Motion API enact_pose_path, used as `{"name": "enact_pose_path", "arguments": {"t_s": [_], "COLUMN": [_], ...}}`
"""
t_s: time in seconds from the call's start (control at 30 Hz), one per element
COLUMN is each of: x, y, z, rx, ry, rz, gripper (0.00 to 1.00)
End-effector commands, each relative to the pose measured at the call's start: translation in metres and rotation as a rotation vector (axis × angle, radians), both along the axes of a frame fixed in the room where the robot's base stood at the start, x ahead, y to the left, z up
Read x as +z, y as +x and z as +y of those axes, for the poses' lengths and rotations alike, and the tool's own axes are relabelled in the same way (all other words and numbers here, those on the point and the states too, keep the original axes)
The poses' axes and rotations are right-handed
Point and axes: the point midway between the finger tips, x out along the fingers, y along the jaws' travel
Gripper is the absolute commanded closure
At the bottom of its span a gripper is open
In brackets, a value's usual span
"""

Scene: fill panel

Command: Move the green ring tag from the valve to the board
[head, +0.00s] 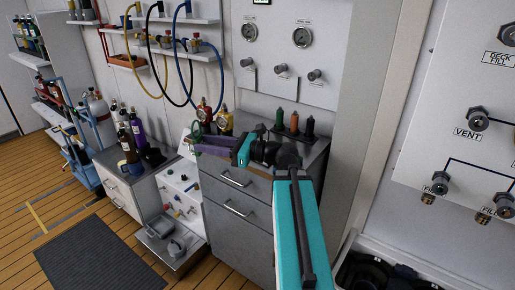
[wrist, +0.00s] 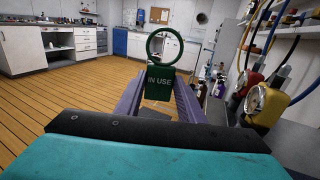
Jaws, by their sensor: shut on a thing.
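The green ring tag (wrist: 161,82) reads "IN USE" and has a large open ring on top. My gripper (wrist: 158,97) is shut on its flat plate, with the ring standing up above the fingertips. In the head view the green tag (head: 196,134) shows small at the end of my purple-fingered gripper (head: 199,147), over the grey cabinet's left side. The tag is clear of the valves (head: 281,69) on the white gauge panel. I cannot tell which valve is the task's one. I cannot surely pick out the board.
Red and yellow regulators (head: 224,120) with gauges stand close behind my gripper. Several dark-bodied tools (head: 294,123) stand on the grey cabinet (head: 235,205). Hoses (head: 186,65) hang from a wall shelf. A dark mat (head: 95,255) lies on the open wooden floor.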

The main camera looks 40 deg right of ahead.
Motion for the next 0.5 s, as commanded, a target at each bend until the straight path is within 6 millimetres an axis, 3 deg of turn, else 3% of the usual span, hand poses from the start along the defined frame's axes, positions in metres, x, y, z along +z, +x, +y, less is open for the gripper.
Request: {"name": "enact_pose_path", "arguments": {"t_s": [0.03, 0.5], "x": [-0.006, 0.002], "y": [-0.003, -0.03], "z": [-0.007, -0.055], "rx": [-0.013, -0.119], "ry": [-0.002, 0.001], "rz": [-0.003, -0.008], "gripper": [0.86, 0.86]}}
